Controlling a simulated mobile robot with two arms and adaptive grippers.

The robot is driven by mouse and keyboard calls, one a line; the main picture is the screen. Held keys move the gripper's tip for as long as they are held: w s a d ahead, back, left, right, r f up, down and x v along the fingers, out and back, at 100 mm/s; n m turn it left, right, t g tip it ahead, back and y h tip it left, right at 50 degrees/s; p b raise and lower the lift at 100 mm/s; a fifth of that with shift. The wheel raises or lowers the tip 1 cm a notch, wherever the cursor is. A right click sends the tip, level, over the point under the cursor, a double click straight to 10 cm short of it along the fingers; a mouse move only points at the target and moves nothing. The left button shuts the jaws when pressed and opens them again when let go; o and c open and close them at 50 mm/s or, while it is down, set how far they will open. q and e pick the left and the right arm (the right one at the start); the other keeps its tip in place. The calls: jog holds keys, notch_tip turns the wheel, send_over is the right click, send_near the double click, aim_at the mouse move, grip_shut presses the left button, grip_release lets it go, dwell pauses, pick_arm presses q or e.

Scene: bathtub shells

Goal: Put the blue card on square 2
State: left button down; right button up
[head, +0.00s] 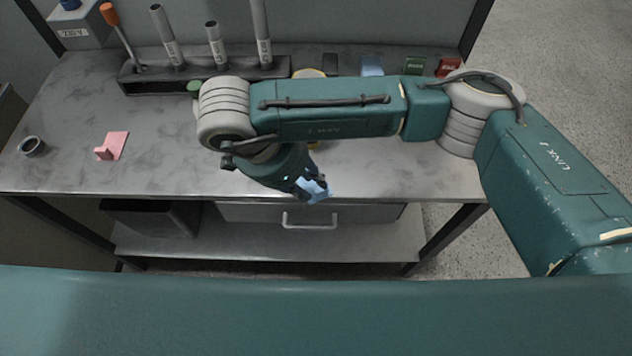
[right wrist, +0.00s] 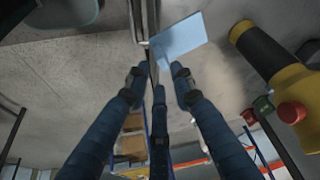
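My right gripper (head: 308,186) is in front of the bench's front edge, with its fingers pointing down and to the right. It is shut on a light blue card (head: 316,191), which sticks out past the fingertips. In the right wrist view, the fingers (right wrist: 160,72) close in on one corner of the card (right wrist: 180,36), and the card is tilted. I cannot make out a square marked 2; my right arm hides the middle of the bench. My left gripper is not in view.
A rack (head: 200,76) with several tubes stands at the back. Small dark, blue, green (head: 413,66) and red (head: 448,67) pieces line the back right. A pink piece (head: 113,146) and a dark ring (head: 32,146) lie at left. The left front of the bench is clear.

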aim_at(319, 192)
jog(key=shift+w+d+f, duration=0.15)
jog(key=shift+d+f, duration=0.15)
jog(key=shift+f, duration=0.35)
jog(key=shift+d+f+p, duration=0.15)
jog(key=shift+f+p, duration=0.15)
jog(key=shift+p, duration=0.2)
jog(key=p+x, duration=0.2)
jog(key=x, duration=0.1)
jog(key=shift+f, duration=0.3)
jog(key=shift+w+d+f, duration=0.1)
jog(key=shift+d+f, duration=0.1)
jog(key=shift+f, duration=0.25)
jog(key=shift+c, duration=0.2)
grip_shut()
